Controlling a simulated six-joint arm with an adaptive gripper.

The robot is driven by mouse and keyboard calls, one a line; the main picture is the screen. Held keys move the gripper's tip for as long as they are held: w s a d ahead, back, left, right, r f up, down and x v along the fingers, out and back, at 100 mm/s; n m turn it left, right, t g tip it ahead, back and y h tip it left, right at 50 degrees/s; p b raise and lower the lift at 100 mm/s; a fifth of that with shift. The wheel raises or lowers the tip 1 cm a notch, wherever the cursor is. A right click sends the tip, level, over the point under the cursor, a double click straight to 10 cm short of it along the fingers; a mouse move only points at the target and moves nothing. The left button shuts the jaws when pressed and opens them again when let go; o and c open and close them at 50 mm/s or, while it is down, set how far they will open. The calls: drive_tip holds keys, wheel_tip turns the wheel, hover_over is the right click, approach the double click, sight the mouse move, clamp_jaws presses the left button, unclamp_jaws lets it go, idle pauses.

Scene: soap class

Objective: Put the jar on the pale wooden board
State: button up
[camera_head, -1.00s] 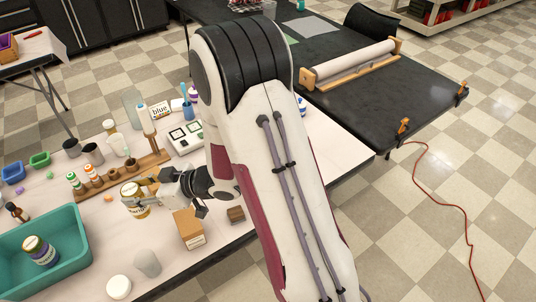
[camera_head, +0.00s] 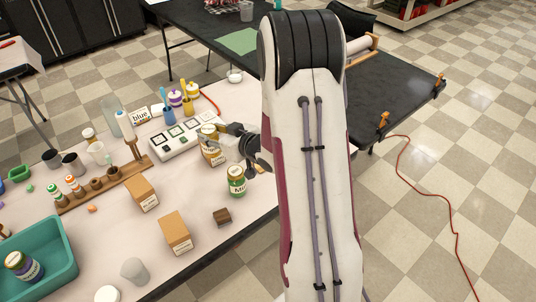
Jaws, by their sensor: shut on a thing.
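My gripper (camera_head: 222,138) is shut on a jar (camera_head: 210,154) with a pale label and yellowish contents. It holds the jar upright beside the right end of the white tray with dark squares; whether the jar touches anything below cannot be told. A third jar (camera_head: 24,266), with a purple label, is in the teal bin at the lower left. I cannot pick out a pale wooden board; my arm hides part of the table.
A wooden rack (camera_head: 75,206) with cups is at left, the teal bin (camera_head: 68,262) nearer. Bare table shows between boxes and block.

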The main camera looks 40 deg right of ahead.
drive_tip(key=s+d+m+h, duration=0.2)
drive_tip(key=d+m+h, duration=0.1)
drive_tip(key=d, duration=0.6)
drive_tip(key=s+d+m+g+h, duration=0.1)
drive_tip(key=d+m+h, duration=0.2)
drive_tip(key=d, duration=0.6)
drive_tip(key=shift+s+d+r+h, duration=0.15)
drive_tip(key=shift+s+d+h, duration=0.15)
drive_tip(key=shift+s+h, duration=0.1)
drive_tip(key=shift+f, duration=2.9)
drive_tip(key=shift+f, duration=2.1)
drive_tip(key=shift+f, duration=0.1)
drive_tip(key=o, duration=1.3)
